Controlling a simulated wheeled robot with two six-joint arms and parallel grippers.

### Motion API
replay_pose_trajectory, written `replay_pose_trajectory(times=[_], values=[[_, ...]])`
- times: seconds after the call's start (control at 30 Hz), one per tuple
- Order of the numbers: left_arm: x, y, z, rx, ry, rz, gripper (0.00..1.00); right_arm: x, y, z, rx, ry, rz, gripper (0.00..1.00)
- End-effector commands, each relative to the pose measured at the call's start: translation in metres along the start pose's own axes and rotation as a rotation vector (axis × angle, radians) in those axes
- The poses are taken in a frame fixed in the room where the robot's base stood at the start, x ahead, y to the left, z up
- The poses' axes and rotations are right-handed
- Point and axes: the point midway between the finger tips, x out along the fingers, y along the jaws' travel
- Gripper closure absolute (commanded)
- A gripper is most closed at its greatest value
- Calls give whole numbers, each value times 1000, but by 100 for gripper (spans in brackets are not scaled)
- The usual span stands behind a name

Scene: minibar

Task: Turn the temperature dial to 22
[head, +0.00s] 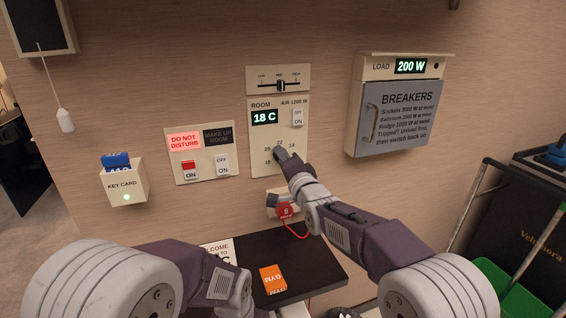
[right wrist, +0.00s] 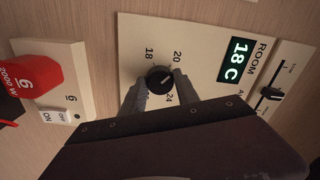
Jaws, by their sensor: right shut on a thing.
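The room thermostat panel (head: 262,135) is on the wall, and its display (head: 264,117) reads 18 C. My right gripper (head: 283,155) reaches up to the numbered dial low on this panel and mostly hides it in the head view. In the right wrist view the black round dial (right wrist: 158,79) sits between the two fingers of my right gripper (right wrist: 157,90), which are shut on it. The numbers 18, 20 and 24 show around it there. A light mark shows on the dial, but its exact setting is hard to read. My left arm is in view, but its fingertips are not.
Left of the panel are the do-not-disturb switches (head: 202,153) and the key card holder (head: 125,184). A red plug (head: 285,210) sits in a socket just below. A dark shelf (head: 318,262) holds an orange card (head: 273,279). The breaker box (head: 394,118) is at right.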

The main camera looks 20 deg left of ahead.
Motion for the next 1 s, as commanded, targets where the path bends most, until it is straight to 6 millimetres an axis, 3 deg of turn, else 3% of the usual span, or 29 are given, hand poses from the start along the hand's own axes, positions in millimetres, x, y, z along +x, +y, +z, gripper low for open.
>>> replay_pose_trajectory(times=[0.6,1.0], values=[[6,0,1,0,0,0,100,0,0,0,565,1,2,100],[7,0,1,0,0,0,100,0,0,-1,803,1,3,100]])
